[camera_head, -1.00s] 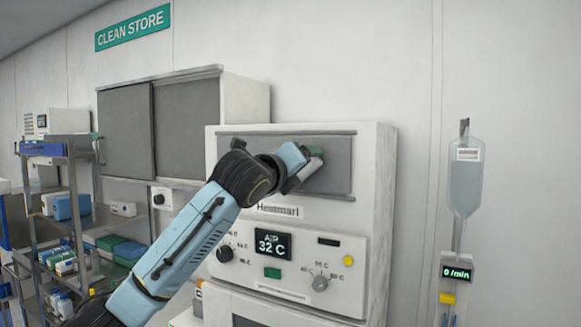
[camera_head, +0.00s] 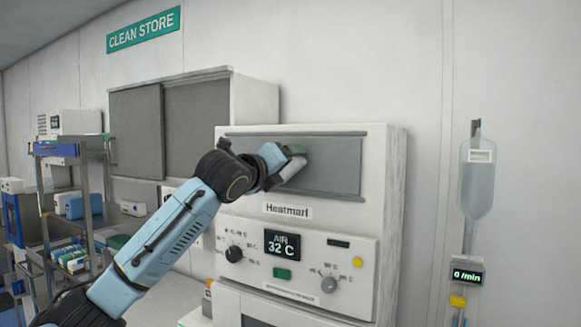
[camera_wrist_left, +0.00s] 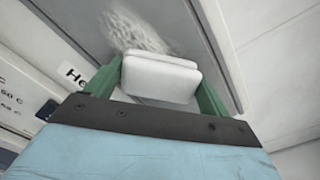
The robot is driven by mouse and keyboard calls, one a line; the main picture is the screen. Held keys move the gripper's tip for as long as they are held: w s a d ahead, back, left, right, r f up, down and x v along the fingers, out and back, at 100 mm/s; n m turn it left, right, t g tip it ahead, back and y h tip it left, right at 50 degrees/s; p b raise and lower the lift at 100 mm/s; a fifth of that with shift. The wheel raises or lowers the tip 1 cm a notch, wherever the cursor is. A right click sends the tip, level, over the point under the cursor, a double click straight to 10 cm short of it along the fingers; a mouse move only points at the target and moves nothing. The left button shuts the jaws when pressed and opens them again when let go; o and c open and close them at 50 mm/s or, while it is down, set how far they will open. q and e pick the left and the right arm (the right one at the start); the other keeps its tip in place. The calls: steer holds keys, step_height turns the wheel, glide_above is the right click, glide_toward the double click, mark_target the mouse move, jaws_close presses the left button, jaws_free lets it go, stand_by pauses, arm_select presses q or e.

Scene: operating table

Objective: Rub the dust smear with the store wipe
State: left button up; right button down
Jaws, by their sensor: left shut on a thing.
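The dust smear (camera_wrist_left: 138,32) shows there as a pale, mottled patch on the grey panel, just beyond the wipe's far edge. Whether the wipe touches the panel cannot be told. In the head view the smear cannot be made out. My right gripper is not in view.
Knobs, a display (camera_head: 283,245) and buttons sit below the panel. A drip bag (camera_head: 477,185) hangs at right.

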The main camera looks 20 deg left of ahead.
mark_target(312, 163)
arm_select(q)
steer(key=shift+a, duration=4.35)
steer(key=shift+s+d+r, duration=0.15)
steer(key=shift+d, duration=3.5)
steer(key=shift+s+d+r, duration=0.1)
steer(key=shift+d, duration=3.55)
steer(key=shift+a, duration=0.15)
steer(key=w+a, duration=0.1)
steer(key=a, duration=1.3)
steer(key=shift+w+a, duration=0.15)
